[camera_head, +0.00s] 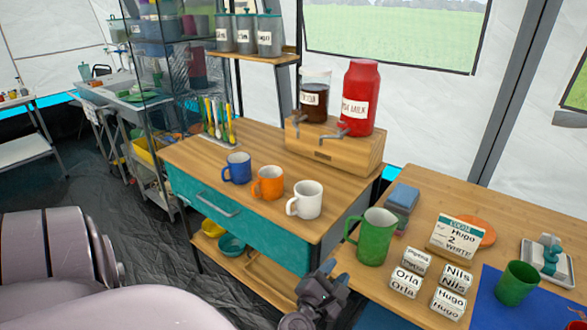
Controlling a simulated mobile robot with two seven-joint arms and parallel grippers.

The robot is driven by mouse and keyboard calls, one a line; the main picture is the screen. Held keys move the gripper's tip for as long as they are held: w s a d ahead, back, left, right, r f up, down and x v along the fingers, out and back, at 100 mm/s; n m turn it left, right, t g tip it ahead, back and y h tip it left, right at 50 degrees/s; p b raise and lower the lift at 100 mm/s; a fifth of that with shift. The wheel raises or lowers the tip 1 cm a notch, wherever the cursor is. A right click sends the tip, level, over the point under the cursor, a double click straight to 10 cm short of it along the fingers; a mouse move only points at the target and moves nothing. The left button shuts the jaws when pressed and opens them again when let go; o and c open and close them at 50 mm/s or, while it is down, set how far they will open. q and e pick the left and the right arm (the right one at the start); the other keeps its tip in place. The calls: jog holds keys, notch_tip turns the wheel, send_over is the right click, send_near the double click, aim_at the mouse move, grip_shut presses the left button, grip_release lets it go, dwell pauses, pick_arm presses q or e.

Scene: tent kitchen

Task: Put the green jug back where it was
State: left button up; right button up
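The green jug (376,240) stands upright near the left edge of the right-hand wooden table (440,190), with its handle toward the left. My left gripper (326,280) is at the bottom middle, low and in front of the jug, apart from it in the picture. I cannot tell whether its fingers are open or shut, and I see nothing in it. My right gripper is out of view.
Blue (237,168), orange (268,183) and white (306,200) mugs stand on the teal-drawer counter (215,155). Behind them is a dispenser stand (335,150). Name blocks (407,281), a sign (457,238) and a green cup (515,284) are right of the jug.

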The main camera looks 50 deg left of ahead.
pick_arm(q)
jog(key=s+d+f+m+g+h, duration=0.1)
jog(key=s+f+m+g, duration=0.1)
jog(key=s+m, duration=0.4)
jog(key=s+d+f+m+g+h, duration=0.2)
jog(key=s+f+m, duration=0.3)
jog(key=m, duration=1)
jog(key=s+d+f+m+g+h, duration=0.2)
jog(key=s+m, duration=0.5)
jog(key=m, duration=0.4)
jog(key=shift+f+m+g, duration=0.3)
jog(key=shift+f+g, duration=0.3)
jog(key=shift+f, duration=0.3)
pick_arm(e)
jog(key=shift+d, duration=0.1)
pick_arm(q)
jog(key=shift+d, duration=0.1)
notch_tip(320, 180, up, 2)
jog(key=p, duration=0.3)
jog(key=shift+s+r, duration=0.1)
jog(key=shift+r, duration=0.15)
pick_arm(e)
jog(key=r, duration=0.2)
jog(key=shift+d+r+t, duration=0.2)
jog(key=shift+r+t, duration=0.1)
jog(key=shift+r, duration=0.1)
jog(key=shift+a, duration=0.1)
